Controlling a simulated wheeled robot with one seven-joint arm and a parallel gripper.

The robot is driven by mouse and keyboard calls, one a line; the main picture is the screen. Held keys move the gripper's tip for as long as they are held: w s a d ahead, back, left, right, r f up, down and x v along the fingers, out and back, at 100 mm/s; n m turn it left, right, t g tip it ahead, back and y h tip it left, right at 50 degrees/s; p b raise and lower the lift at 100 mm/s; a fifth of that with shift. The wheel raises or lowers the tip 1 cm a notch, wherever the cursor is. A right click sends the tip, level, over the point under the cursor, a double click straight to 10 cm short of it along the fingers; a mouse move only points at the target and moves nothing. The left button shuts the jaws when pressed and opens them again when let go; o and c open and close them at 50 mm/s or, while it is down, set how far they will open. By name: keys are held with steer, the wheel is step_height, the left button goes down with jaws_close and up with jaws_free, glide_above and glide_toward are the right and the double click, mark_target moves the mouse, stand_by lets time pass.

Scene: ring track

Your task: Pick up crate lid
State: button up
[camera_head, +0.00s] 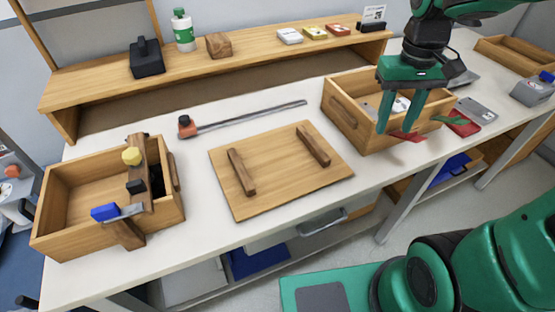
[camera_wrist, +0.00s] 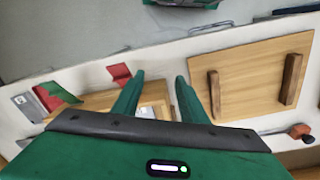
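The crate lid (camera_head: 280,168) is a flat wooden panel with two dark wooden bars on top. It lies flat on the white workbench in the middle of the head view. It also shows at the right of the wrist view (camera_wrist: 250,77). My gripper (camera_head: 400,130) is above the right wooden crate (camera_head: 350,118), to the right of the lid and apart from it. In the wrist view my gripper's two green fingers (camera_wrist: 160,82) are spread, with nothing held between them.
A bar clamp (camera_head: 250,119) lies behind the lid. A wooden shelf (camera_head: 270,62) along the back carries a bottle (camera_head: 183,32) and small boxes. Red and green pieces (camera_head: 460,123) lie right of the right crate.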

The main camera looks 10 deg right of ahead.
steer(key=w+a+f+n, duration=0.15)
steer(key=w+a, duration=0.25)
steer(key=a, duration=0.4)
steer(key=w+a+n, duration=0.3)
steer(key=w+a, duration=0.2)
steer(key=a, duration=0.3)
glide_above(313, 142)
steer(key=shift+y, duration=0.3)
steer(key=f, duration=0.4)
steer(key=shift+a+f, duration=0.1)
steer(key=shift+a, duration=0.2)
steer(key=shift+w+d+f, duration=0.1)
steer(key=shift+d+f, duration=0.05)
steer(key=shift+f, duration=1.45)
steer(key=shift+d+f, duration=0.15)
steer(key=shift+f, duration=1.45)
jaws_close()
